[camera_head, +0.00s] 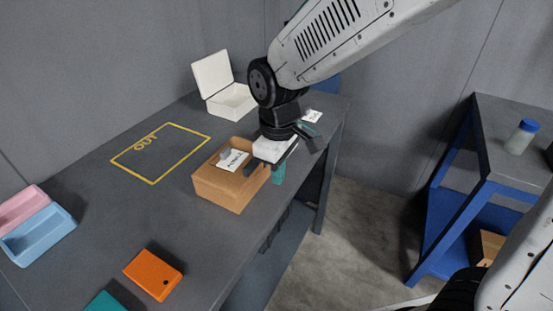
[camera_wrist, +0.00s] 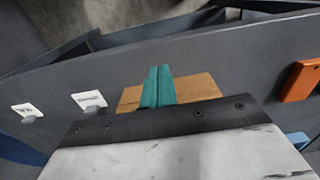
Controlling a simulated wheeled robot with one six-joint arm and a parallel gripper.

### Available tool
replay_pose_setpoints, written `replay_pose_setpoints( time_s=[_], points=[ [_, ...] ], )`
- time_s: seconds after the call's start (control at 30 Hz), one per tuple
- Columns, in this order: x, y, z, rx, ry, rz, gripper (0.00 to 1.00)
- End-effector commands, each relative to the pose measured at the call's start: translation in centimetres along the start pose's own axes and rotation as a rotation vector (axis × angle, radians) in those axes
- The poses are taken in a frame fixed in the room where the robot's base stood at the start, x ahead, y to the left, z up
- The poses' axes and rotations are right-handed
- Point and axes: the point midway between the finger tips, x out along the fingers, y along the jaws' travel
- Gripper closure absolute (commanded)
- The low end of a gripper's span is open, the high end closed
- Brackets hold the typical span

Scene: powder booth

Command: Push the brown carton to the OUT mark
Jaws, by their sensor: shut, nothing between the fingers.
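The brown carton (camera_head: 224,189) sits on the grey table near its front edge, with a white label and a small grey piece on its top. The OUT mark (camera_head: 161,152) is a yellow outlined rectangle with yellow lettering on the table, left of and behind the carton, with bare table inside it. My gripper (camera_head: 279,172) has teal fingers and is at the carton's right side, by the table edge; I cannot tell whether it touches. In the wrist view the fingers (camera_wrist: 158,87) are together and empty, with part of the carton (camera_wrist: 197,88) showing beside and behind them.
A white open-lidded box (camera_head: 231,101) stands at the back. Pink (camera_head: 22,208) and blue (camera_head: 40,236) bins are at the left, an orange box (camera_head: 153,275) at the front. A white label (camera_head: 312,116) lies at the back right. The table between carton and mark is clear.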

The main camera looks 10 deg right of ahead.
Motion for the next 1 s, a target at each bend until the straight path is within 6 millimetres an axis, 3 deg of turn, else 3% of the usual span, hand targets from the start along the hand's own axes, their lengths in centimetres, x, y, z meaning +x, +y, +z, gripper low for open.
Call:
replay_pose_setpoints(
  time_s=[0.1,0.23,0.33,0.5,1.0],
  points=[
    [2.8,0.0,0.1,0.001,-0.005,-0.002,1.00],
    [5.1,0.0,-0.2,0.001,-0.002,-0.001,1.00],
    [4.8,0.0,-2.1,0.000,0.001,0.001,1.00],
    [4.7,0.0,-3.6,0.001,0.001,0.001,1.00],
    [4.7,0.4,-4.1,0.009,0.001,0.001,1.00]
  ],
)
